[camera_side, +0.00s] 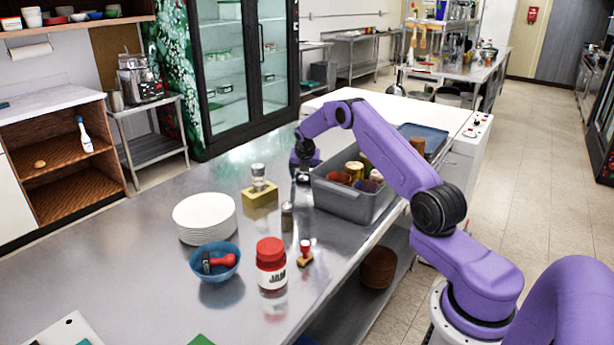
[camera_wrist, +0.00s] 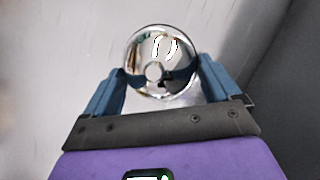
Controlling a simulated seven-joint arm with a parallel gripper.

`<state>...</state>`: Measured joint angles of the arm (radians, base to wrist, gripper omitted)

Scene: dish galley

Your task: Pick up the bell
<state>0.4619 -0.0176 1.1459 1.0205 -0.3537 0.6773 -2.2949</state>
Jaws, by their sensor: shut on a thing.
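The bell (camera_wrist: 150,50) is a shiny silver dome with a small round knob in the middle, seen from above in the wrist view. My gripper (camera_wrist: 160,78) has its two blue fingers against opposite sides of the bell and is shut on it. In the side view, my gripper (camera_side: 303,172) points down at the left end of the grey bin, over the steel counter. The bell is small and mostly hidden there by my gripper. I cannot tell whether it touches the counter.
The grey bin (camera_side: 345,203) with several cups stands right beside my gripper. A silver-topped object on a yellow block (camera_side: 260,195), a small shaker (camera_side: 287,216), white plates (camera_side: 205,217), a blue bowl (camera_side: 214,273), a red-lidded jar (camera_side: 271,262) and a stamp (camera_side: 305,254) stand nearer the camera.

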